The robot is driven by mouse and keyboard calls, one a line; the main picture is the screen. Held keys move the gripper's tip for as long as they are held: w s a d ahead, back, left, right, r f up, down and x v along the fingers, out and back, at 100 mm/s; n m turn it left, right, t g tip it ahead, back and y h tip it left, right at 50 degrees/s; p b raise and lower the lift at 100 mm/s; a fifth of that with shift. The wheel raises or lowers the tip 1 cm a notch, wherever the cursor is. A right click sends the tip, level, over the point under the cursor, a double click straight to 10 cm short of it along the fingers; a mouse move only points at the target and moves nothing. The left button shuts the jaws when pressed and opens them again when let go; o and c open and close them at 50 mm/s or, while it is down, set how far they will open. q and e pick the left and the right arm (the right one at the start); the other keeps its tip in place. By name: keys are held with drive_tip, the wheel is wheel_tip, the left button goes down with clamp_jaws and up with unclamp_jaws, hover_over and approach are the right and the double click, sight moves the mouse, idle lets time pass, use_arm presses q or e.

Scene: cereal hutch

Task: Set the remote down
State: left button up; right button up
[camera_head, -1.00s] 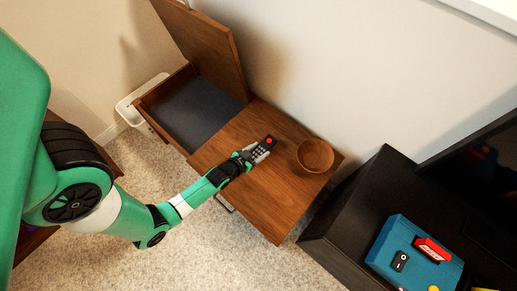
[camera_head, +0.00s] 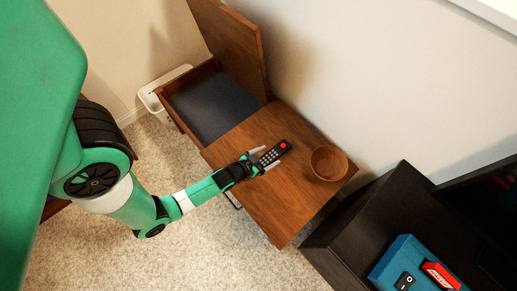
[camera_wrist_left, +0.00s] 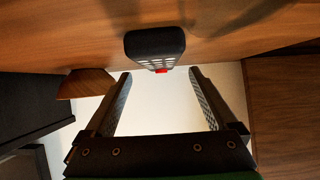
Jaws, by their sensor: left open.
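The black remote (camera_head: 274,153) with pale buttons and a red one lies on the wooden top (camera_head: 252,198) of the cabinet, left of the bowl. My left gripper (camera_head: 261,161) is open at the remote's near end, one finger on each side in the head view. In the left wrist view the remote (camera_wrist_left: 154,46) appears against the wood, beyond the two spread fingertips (camera_wrist_left: 159,73), with clear gaps to both. My right gripper is in neither view.
A wooden bowl (camera_head: 328,163) stands right of the remote. The cabinet's lidded compartment (camera_head: 212,105) is open at the left, its lid (camera_head: 232,40) raised. A white bin (camera_head: 150,99) is behind it. A black stand (camera_head: 345,240) with a blue box (camera_head: 405,265) is at the right.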

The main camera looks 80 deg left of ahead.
use_arm(q)
drive_tip(key=p+v, duration=0.1)
drive_tip(key=v, duration=0.8)
drive_tip(key=shift+s, duration=0.15)
